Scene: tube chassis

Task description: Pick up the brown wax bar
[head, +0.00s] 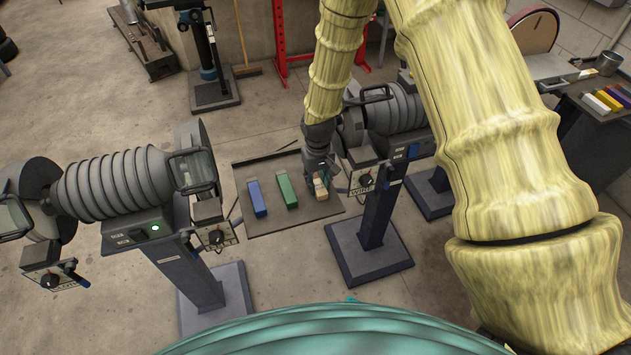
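A tray (262,226) between the two bench grinders holds a row of bars. A small cream and brownish bar (321,192) lies at its right side, and it is the only brownish bar I make out. My gripper (322,178) points down right at this bar, overlapping its far end in the picture. The fingers are too small and dark to tell whether they are open, shut or touching the bar. A blue bar (257,199) and a green bar (287,190) lie to the left, apart from my gripper.
A grinder on a pedestal (125,185) stands left of the tray, and another grinder (395,110) stands close on the right, near my gripper. More coloured bars (606,101) lie on a bench at far right. A red frame (280,45) stands behind.

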